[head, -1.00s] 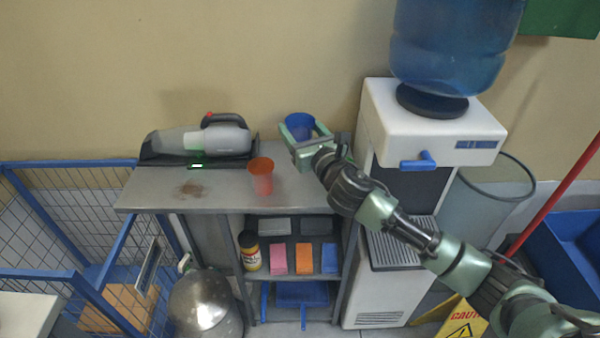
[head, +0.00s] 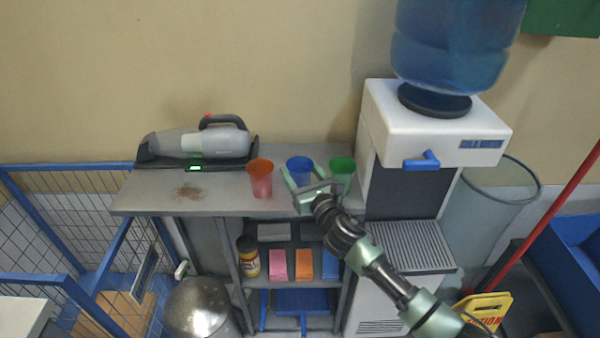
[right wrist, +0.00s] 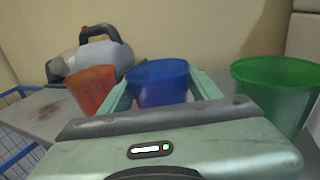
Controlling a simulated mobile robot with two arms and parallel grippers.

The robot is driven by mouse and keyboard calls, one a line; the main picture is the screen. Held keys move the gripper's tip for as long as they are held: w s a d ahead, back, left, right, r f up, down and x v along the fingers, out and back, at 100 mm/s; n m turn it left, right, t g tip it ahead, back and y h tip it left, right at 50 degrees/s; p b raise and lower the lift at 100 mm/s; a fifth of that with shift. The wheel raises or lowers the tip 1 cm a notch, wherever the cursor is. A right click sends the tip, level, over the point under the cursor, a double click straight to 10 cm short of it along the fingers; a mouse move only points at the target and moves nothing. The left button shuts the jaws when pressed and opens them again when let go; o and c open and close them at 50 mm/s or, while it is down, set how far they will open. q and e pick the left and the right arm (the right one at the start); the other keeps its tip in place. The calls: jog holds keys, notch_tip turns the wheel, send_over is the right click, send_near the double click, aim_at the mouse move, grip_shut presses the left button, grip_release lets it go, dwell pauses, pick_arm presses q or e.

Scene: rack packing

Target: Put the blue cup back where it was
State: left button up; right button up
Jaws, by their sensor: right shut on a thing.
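The blue cup (head: 299,165) is upright at the top of the grey shelf, between the red cup (head: 261,178) on its left and the green cup (head: 342,170) on its right. My right gripper (head: 304,182) is shut on the blue cup, with one finger on each side. In the right wrist view the blue cup (right wrist: 160,82) sits between the two pale green fingers, and its lower part is hidden behind my gripper. I cannot tell whether its base touches the shelf top (head: 225,200). My left gripper is not in view.
A handheld vacuum (head: 198,143) lies in its dock at the back left of the shelf top, near a brown stain (head: 188,192). The water dispenser (head: 435,125) stands close on the right. A blue wire cage (head: 60,200) is at the left.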

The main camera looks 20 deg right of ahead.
jog(key=shift+f, duration=0.1)
jog(key=o, duration=1.7)
jog(key=shift+s, duration=0.2)
jog(key=s+d, duration=0.1)
jog(key=s, duration=1)
jog(key=shift+s+d+b, duration=0.2)
jog(key=shift+s+b, duration=0.15)
jog(key=shift+b, duration=0.05)
